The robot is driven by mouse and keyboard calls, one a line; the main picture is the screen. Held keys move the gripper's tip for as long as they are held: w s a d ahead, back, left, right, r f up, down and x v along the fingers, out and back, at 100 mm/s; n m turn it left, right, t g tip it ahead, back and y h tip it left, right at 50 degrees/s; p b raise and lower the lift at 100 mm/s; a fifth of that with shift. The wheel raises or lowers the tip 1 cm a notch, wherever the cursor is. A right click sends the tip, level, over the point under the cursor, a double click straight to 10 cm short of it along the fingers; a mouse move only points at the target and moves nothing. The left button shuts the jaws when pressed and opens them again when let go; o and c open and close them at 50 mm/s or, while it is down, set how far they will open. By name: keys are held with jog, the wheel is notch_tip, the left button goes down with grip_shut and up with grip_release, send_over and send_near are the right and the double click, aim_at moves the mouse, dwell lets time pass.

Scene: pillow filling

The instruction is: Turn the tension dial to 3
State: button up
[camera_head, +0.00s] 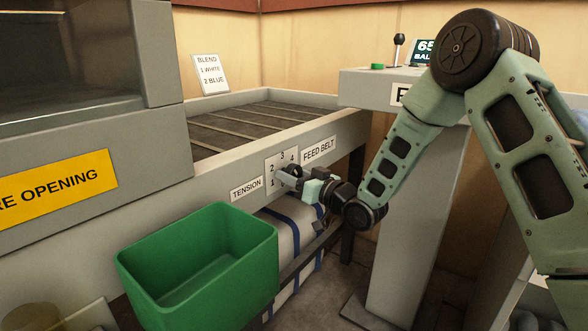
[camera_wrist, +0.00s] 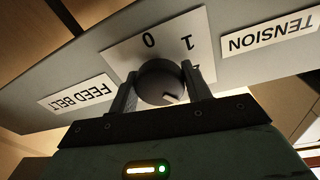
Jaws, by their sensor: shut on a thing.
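The tension dial is a round grey knob (camera_wrist: 160,82) on a white number plate (camera_wrist: 124,52) on the feed belt's side panel. My gripper (camera_head: 289,175) is at the plate in the head view. In the wrist view, my gripper's two fingers (camera_wrist: 160,90) are shut on the knob, one on each side. That view is upside down and shows 0, 1 and part of another number. A pale mark on the knob lies towards its lower right; the exact number it points to cannot be told. In the head view, 2, 3 and 4 show, and my gripper hides the knob.
A TENSION label (camera_head: 247,188) and a FEED BELT label (camera_head: 318,150) flank the plate. A green bin (camera_head: 200,265) stands below left. A blend card (camera_head: 210,74) reads 1 white, 2 blue. A grey counter (camera_head: 365,85) is at the right. Striped bundles (camera_head: 290,235) lie under the belt.

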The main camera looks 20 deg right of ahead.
jog(key=m+p, duration=0.3)
jog(key=m, duration=0.1)
jog(key=shift+h, duration=0.3)
jog(key=shift+s+m+g+p, duration=0.1)
jog(key=shift+m+g+p, duration=0.2)
jog(key=shift+m+p, duration=0.85)
jog(key=shift+f+m+b, duration=0.1)
jog(key=shift+m+b, duration=0.25)
jog(key=o, duration=1)
jog(key=shift+c, duration=0.2)
jog(key=shift+d, duration=0.1)
jog(key=shift+s+d, duration=0.15)
jog(key=shift+s, duration=0.15)
jog(key=p+v, duration=0.1)
jog(key=v, duration=1.5)
jog(key=shift+s, duration=0.3)
